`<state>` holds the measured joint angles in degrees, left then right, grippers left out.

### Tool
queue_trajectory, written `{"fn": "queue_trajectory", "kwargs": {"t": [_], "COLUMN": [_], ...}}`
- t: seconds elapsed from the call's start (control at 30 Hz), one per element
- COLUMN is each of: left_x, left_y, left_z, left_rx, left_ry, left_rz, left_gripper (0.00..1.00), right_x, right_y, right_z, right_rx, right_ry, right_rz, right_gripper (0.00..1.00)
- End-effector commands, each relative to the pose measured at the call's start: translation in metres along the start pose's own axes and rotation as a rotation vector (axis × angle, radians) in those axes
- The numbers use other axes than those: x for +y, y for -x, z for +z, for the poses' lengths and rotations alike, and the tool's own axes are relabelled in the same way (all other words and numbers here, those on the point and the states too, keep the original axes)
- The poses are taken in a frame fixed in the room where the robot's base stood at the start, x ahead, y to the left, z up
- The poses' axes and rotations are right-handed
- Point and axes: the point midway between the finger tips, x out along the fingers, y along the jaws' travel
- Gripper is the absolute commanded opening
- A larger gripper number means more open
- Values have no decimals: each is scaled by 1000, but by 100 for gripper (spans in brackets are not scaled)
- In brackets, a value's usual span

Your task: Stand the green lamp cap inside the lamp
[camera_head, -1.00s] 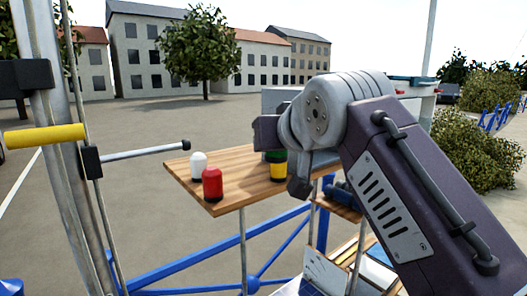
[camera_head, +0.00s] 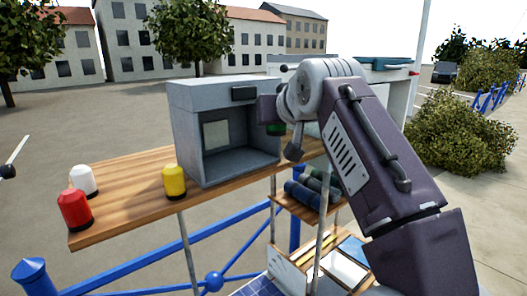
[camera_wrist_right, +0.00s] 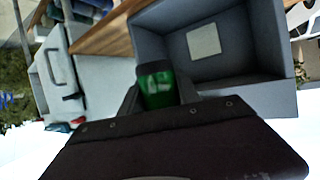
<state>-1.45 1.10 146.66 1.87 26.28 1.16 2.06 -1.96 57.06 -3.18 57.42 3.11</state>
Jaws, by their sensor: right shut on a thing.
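The lamp (camera_head: 222,88) is a grey box with an open front, standing on a wooden shelf; it also shows in the right wrist view (camera_wrist_right: 268,45). A pale square panel is on its inner wall. My right gripper (camera_wrist_right: 158,92) is shut on the green lamp cap (camera_wrist_right: 155,82), one finger on each side. In the head view the green cap (camera_head: 275,129) shows partly at the right side of the lamp's opening, partly hidden by my gripper. I cannot tell whether it is inside or just in front.
A yellow cap (camera_head: 174,181) stands on the wooden shelf (camera_head: 130,190) left of the lamp. Red (camera_head: 74,209) and white (camera_head: 84,179) caps stand at the shelf's left end. Dark rolled items (camera_head: 302,194) lie on a lower shelf. Blue rails run below.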

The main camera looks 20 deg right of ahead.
Motion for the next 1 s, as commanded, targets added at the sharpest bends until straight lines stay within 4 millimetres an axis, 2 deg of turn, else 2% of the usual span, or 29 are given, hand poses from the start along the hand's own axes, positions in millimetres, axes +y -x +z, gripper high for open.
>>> {"fn": "queue_trajectory", "kwargs": {"t": [0.13, 0.27, 0.37, 0.6, 0.7, 0.9, 1.0], "left_x": [0, 0, 0, 0, 0, 0, 0], "left_y": [6, 6, 9, 26, 31, 31, 30], "left_z": [0, 0, -1, -3, -3, -3, -3], "left_rx": [0, 0, 0, 0, 0, 0, 0], "left_ry": [0, 1, 1, 0, 0, 0, 0], "left_rz": [0, 0, 0, 0, 0, 0, 0], "left_gripper": [60, 60, 60, 60, 60, 60, 60], "right_x": [13, 10, -3, -37, -45, -50, -49], "right_y": [-6, -12, -32, -98, -115, -124, -129], "right_z": [-2, 0, 6, 19, 23, 27, 41], "right_rx": [2, -1, -4, -5, -1, 2, -2], "right_ry": [-12, -12, -8, -9, -10, -12, -10], "right_rz": [28, 28, 24, 26, 27, 28, 29], "right_gripper": [0, 0, 0, 0, 0, 0, 0]}}
